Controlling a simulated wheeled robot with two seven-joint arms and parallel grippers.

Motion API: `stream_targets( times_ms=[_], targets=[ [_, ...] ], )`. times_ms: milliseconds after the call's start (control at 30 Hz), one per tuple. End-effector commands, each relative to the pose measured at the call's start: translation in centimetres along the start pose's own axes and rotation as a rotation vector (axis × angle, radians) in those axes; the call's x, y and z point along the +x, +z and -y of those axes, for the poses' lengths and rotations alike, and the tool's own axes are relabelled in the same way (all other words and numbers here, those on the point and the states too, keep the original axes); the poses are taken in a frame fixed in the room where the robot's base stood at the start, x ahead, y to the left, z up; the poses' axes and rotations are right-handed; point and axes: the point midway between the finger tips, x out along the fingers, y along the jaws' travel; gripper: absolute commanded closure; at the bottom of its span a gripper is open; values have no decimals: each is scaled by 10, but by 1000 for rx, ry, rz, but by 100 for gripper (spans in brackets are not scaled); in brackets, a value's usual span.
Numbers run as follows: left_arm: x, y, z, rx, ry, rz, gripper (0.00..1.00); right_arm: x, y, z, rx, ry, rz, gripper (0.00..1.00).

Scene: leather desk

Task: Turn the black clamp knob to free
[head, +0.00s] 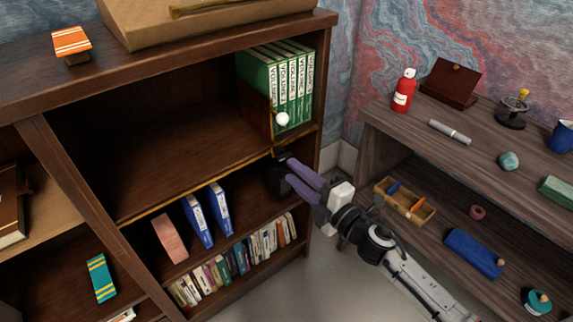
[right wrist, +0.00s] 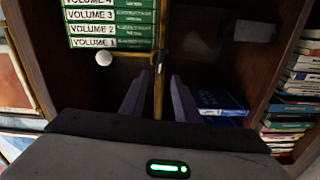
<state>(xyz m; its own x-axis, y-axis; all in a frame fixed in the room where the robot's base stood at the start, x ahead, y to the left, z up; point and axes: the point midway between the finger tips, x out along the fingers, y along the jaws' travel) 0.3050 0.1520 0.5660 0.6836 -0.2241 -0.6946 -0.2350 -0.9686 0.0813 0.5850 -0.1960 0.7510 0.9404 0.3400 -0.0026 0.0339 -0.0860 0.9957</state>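My right gripper (head: 278,171) reaches in from the lower right to the front edge of the bookcase shelf, below the green volumes. Its fingers are apart in the right wrist view (right wrist: 159,82), with nothing held between them. A brass rail (right wrist: 158,97) runs along the shelf edge and shows between the fingers. A small dark piece (right wrist: 160,66) on this rail, just beyond the fingertips, looks like the black clamp knob; its shape and turn are too small to tell. In the head view I cannot make the knob out beside the dark fingertips. My left gripper is out of view.
Green volumes (head: 290,82) stand at the shelf's right end by a brass bookend with a white ball (head: 282,119). The shelf left of them is empty. Blue binders (head: 219,209) stand below. A side desk (head: 390,140) with small items is at the right.

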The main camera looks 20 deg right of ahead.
Motion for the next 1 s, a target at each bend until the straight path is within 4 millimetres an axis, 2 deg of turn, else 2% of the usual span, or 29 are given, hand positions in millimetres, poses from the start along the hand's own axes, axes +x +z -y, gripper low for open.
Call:
stream_targets(
  times_ms=[100,300,867,1000],
  targets=[
    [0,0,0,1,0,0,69,-23,0,1,0,-2,0,71],
    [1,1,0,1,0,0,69,-46,0,1,0,-2,0,71],
    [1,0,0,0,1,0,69,-50,0,0,2,-1,1,71],
    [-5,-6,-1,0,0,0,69,-62,-3,10,140,-28,52,71]
  ],
)
